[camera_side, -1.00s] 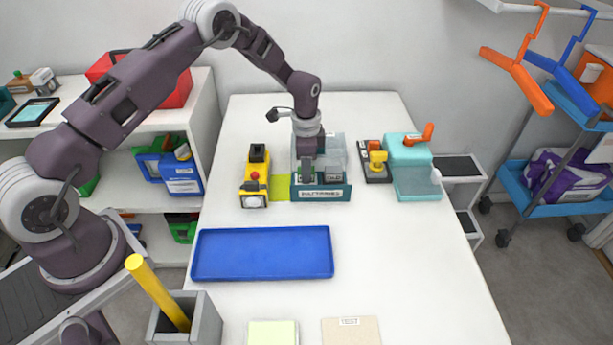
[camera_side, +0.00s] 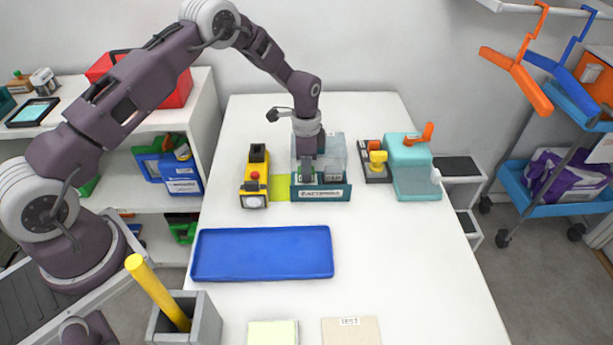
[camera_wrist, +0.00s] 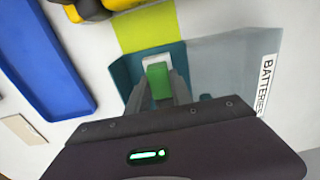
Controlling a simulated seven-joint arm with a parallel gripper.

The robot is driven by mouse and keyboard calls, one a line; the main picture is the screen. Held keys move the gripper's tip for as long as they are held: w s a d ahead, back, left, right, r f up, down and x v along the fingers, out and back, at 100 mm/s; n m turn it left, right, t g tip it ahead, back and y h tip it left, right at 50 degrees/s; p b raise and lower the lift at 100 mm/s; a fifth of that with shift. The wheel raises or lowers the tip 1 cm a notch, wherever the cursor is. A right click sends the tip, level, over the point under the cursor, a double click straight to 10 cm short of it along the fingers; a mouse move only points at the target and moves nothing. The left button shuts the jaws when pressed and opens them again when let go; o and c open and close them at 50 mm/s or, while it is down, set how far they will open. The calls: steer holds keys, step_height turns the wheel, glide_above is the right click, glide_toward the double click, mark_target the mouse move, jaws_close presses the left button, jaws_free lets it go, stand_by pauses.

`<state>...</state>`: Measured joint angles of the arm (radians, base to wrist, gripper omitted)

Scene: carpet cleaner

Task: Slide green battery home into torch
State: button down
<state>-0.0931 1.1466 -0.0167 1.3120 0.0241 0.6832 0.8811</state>
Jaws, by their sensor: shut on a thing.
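My gripper (camera_side: 306,178) reaches down into the left part of the teal battery box (camera_side: 335,194), whose label reads batteries. In the wrist view the gripper (camera_wrist: 160,92) is shut on a green battery (camera_wrist: 158,80), which has a pale end and sits between the fingers. The battery box also shows in the wrist view (camera_wrist: 120,75) around the fingers. How deep the battery still sits in the box cannot be told. The yellow torch (camera_side: 254,180), with a red button and black parts, stands left of the box. Part of it shows at the wrist view's top (camera_wrist: 105,8).
A lime green mat (camera_side: 279,187) lies between torch and box. An empty blue tray (camera_side: 262,252) is in front. A dark block with a yellow knob (camera_side: 377,162) and a teal device with an orange lever (camera_side: 411,165) stand right.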

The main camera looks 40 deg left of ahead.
steer(key=shift+r, duration=0.75)
stand_by(0.7)
steer(key=shift+r, duration=1.25)
steer(key=shift+r, duration=0.4)
step_height(320, 180, up, 14)
steer(key=s+a+n, duration=0.4)
steer(key=a+n, duration=1)
steer(key=n, duration=0.4)
steer(key=f, duration=0.5)
steer(key=shift+s+a+f, duration=0.1)
steer(key=shift+a+f, duration=0.1)
steer(key=shift+a, duration=0.05)
